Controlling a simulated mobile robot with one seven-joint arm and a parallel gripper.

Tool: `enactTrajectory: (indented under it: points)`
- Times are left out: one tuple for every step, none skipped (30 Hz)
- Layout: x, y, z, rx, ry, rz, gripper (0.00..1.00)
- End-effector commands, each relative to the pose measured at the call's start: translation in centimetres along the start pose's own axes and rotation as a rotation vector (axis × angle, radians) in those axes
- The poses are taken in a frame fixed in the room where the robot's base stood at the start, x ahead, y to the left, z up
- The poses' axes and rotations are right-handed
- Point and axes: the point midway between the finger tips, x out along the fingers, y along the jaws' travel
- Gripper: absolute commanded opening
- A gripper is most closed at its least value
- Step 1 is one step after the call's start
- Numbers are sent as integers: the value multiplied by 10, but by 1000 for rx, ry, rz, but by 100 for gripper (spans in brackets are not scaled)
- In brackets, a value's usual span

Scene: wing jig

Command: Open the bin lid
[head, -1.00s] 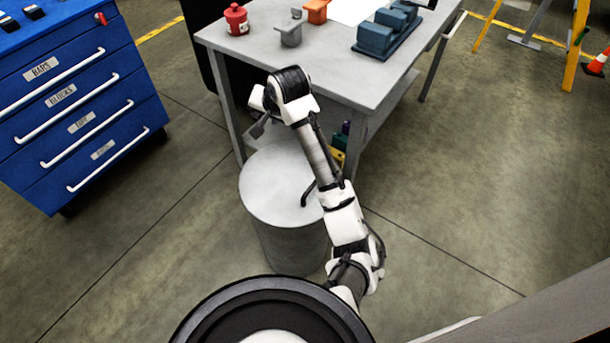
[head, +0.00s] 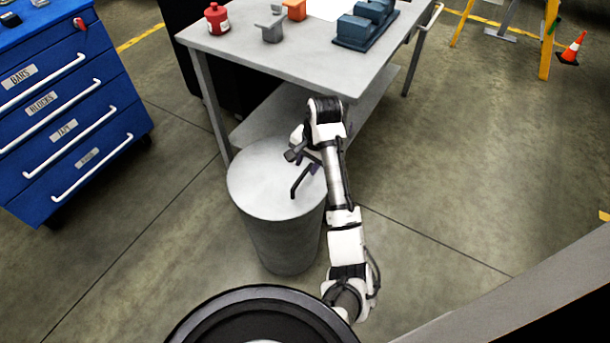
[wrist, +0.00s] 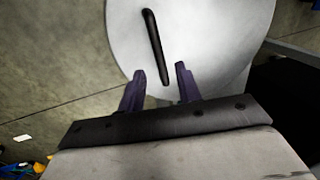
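The bin (head: 280,240) is a grey cylinder standing on the floor in front of the table. Its round pale lid (head: 258,185) lies flat on top and looks closed. A dark bar handle (head: 301,182) rises from the lid; the handle also shows in the wrist view (wrist: 155,45). My gripper (head: 312,168) is over the lid beside the handle. In the wrist view my gripper (wrist: 160,83) has its two purple fingers apart, with the near end of the handle between or just beyond the tips. It holds nothing.
The grey table (head: 270,55) with a lower shelf stands right behind the bin. On it are a red pot (head: 217,19), a grey part (head: 271,28) and a blue block fixture (head: 365,27). A blue drawer cabinet (head: 65,110) is at left. Floor to the right is open.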

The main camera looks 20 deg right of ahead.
Motion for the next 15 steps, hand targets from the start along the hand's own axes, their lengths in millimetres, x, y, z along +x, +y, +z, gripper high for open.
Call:
enactTrajectory:
  points:
    - [12,0,1,0,-2,0,34]
    - [16,0,0,-1,-2,0,34]
    - [18,0,0,1,-1,1,34]
    - [21,0,0,0,-1,1,34]
    - [24,0,0,0,0,1,34]
    - [28,0,0,0,1,1,34]
    - [30,0,0,0,0,1,34]
    - [32,0,0,0,0,1,34]
    - [34,0,0,0,1,1,34]
    - [35,0,0,0,1,0,34]
    - [36,0,0,0,1,0,34]
    - [37,0,0,0,1,0,34]
    - [37,0,0,-1,2,0,34]
    - [37,0,0,-1,2,0,34]
    - [37,0,0,-1,2,0,34]
